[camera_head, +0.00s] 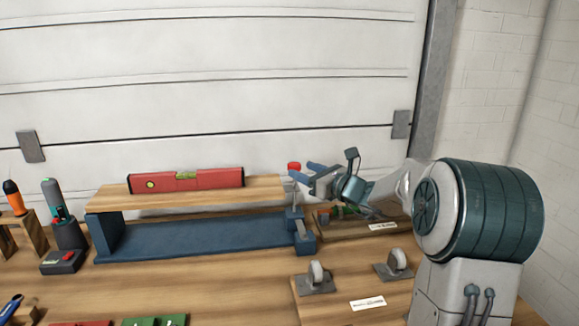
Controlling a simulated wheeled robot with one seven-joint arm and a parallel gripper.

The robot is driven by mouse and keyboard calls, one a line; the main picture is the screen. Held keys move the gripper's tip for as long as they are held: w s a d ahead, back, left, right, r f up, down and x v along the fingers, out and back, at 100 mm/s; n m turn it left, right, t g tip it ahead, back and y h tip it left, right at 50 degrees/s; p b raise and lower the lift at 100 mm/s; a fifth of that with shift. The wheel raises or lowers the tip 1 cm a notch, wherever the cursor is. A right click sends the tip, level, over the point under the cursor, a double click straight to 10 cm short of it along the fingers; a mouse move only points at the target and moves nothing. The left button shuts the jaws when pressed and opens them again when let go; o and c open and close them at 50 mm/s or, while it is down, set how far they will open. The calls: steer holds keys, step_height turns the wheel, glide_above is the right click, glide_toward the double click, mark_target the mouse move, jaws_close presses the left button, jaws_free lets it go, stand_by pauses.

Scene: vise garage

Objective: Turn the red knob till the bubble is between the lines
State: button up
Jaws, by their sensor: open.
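The red knob (294,167) stands upright at the right end of the wooden board (215,190), above a blue bracket. My gripper (312,173) is open, its blue fingers pointing left, just right of the knob. I cannot tell whether a finger touches the knob. The red spirit level (213,181) lies along the board. Its yellow-green vial (186,175) shows near the middle of its top edge. The bubble and the lines are too small to make out.
The board rests over a blue base (190,237) on the wooden bench. Behind my gripper's underside is a wooden tray (345,230) with tools. Casters (316,277) stand in front on the right. The garage door is behind.

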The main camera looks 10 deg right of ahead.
steer(key=x, duration=0.6)
steer(key=shift+w+a, duration=0.1)
steer(key=shift+w, duration=0.05)
steer(key=shift+c, duration=0.3)
steer(key=c, duration=0.9)
